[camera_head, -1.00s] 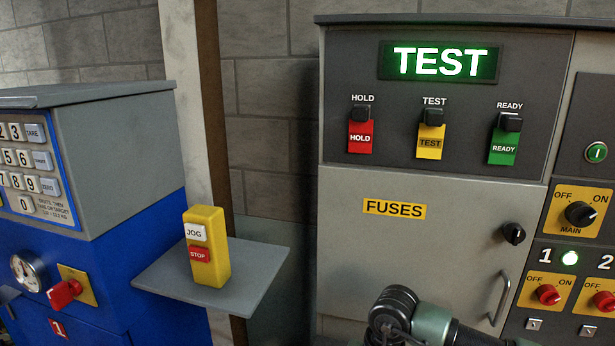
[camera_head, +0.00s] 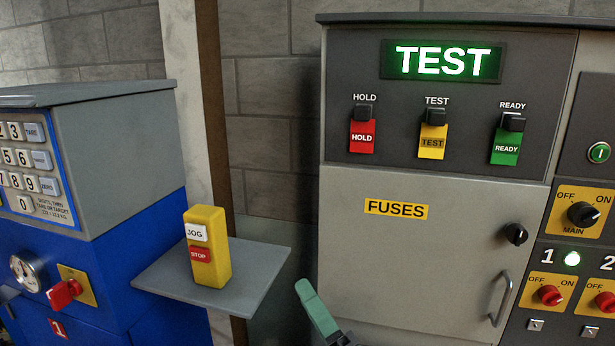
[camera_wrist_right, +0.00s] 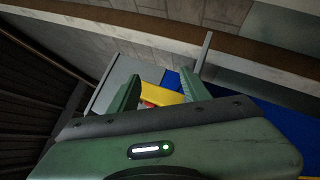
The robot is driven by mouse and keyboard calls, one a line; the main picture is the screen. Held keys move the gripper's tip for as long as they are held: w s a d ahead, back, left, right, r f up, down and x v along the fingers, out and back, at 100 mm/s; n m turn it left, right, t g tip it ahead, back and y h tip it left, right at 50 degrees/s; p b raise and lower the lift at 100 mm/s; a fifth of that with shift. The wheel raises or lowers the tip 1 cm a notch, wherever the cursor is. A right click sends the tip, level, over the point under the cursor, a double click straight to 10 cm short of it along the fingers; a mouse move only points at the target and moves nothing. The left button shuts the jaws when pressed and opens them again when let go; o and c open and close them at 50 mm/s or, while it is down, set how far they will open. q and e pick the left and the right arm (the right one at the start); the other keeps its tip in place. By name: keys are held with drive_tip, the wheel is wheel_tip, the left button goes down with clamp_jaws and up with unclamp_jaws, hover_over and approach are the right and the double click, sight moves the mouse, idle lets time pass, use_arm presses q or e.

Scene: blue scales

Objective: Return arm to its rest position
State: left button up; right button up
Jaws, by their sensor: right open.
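My right gripper (camera_head: 320,314) shows at the bottom of the head view, in front of the grey cabinet and right of the small shelf. One green finger shows clearly there; the rest is cut off by the frame's lower edge. In the right wrist view the gripper (camera_wrist_right: 160,92) has its two green fingers spread apart. The yellow JOG/STOP pendant (camera_head: 207,250) stands upright on the grey shelf (camera_head: 262,268). Part of the pendant (camera_wrist_right: 165,94) shows beyond and between the fingers in the wrist view, apart from them.
A blue scale cabinet (camera_head: 130,262) with a keypad and a red knob (camera_head: 64,293) stands at left. The grey cabinet (camera_head: 400,265) at right has a lit TEST display (camera_head: 442,62), three covered switches and a door handle (camera_head: 500,298). A post stands behind the shelf.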

drive_tip(key=s+d+f+m+g+h, duration=0.25)
drive_tip(key=d+f+m+h, duration=0.35)
drive_tip(key=d+f+m, duration=0.3)
drive_tip(key=s+d+f+m+g+h, duration=0.25)
drive_tip(key=d+f+m+h, duration=0.4)
drive_tip(key=f+m, duration=0.4)
drive_tip(key=s+d+f+m+g, duration=0.2)
drive_tip(key=s+f+m+g, duration=0.3)
drive_tip(key=s, duration=0.5)
drive_tip(key=s+d+f+m+g, duration=0.25)
drive_tip(key=s+f+g, duration=0.35)
drive_tip(key=s, duration=0.4)
wheel_tip(320, 180, down, 26)
drive_tip(key=s, duration=0.1)
drive_tip(key=s+d+f+g, duration=0.1)
drive_tip(key=s+d+f, duration=0.2)
drive_tip(key=s+f, duration=1.4)
drive_tip(key=shift+s+f+n+g, duration=0.15)
drive_tip(key=shift+f+n+g, duration=0.1)
drive_tip(key=shift+n+g, duration=0.05)
